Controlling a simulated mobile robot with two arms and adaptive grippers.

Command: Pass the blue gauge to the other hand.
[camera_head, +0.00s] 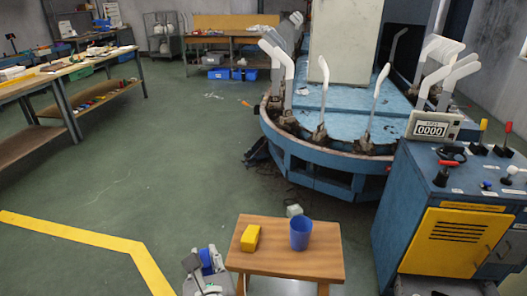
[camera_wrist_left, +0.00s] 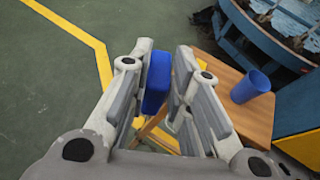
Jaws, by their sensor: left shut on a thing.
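The blue gauge (camera_wrist_left: 157,82) is a block with rounded edges, held between the finger pads of my left gripper (camera_wrist_left: 168,88) in the left wrist view. My left gripper is shut on it. In the head view the left gripper (camera_head: 206,268) is at the bottom, just left of the small wooden table, with the blue gauge (camera_head: 207,261) partly hidden by the fingers. The gauge is off the table, beside its left edge. My right gripper does not show in either view.
The small wooden table (camera_head: 283,262) carries a yellow block (camera_head: 250,238) and a blue cup (camera_head: 301,234). A blue control console (camera_head: 408,205) stands right, with the round blue machine (camera_head: 320,170) behind. Floor to the left is clear.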

